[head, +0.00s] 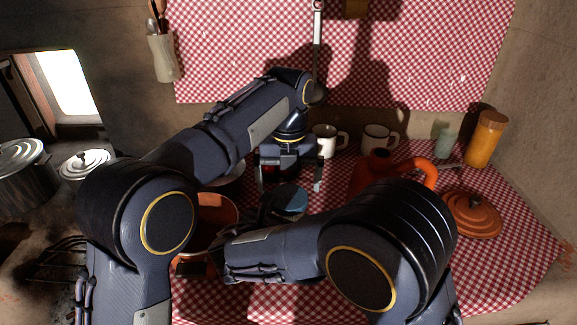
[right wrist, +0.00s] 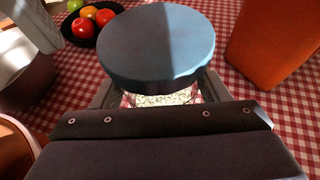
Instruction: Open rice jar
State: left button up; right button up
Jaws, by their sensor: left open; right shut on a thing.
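The rice jar is a clear glass jar (right wrist: 165,98) with pale grains inside, seen in the right wrist view below its wide, round blue lid (right wrist: 155,45). The lid sits on top of the jar; it also shows in the head view (head: 290,200). My right gripper (right wrist: 160,92) is shut on the jar, with one finger on each side below the lid. My left gripper (head: 290,178) points down in the head view, open and empty, its fingers spread just behind and above the lid. Most of the jar is hidden in the head view by my right arm.
An orange kettle (head: 372,172) stands close right of the jar, and an orange pot (head: 218,207) is to its left. White mugs (head: 324,141) stand behind. An orange lid (head: 472,215) lies at right. A dark fruit bowl (right wrist: 84,36) is behind the jar. Checked cloth (head: 507,268) is clear at front right.

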aim_at(288, 196)
pick_arm(q)
jog(key=shift+f, duration=1.8)
jog(key=c, duration=1)
jog(key=shift+o, duration=0.2)
jog(key=n, duration=0.6)
jog(key=shift+n, duration=0.4)
jog(key=o, duration=1)
jog(key=shift+c, duration=0.2)
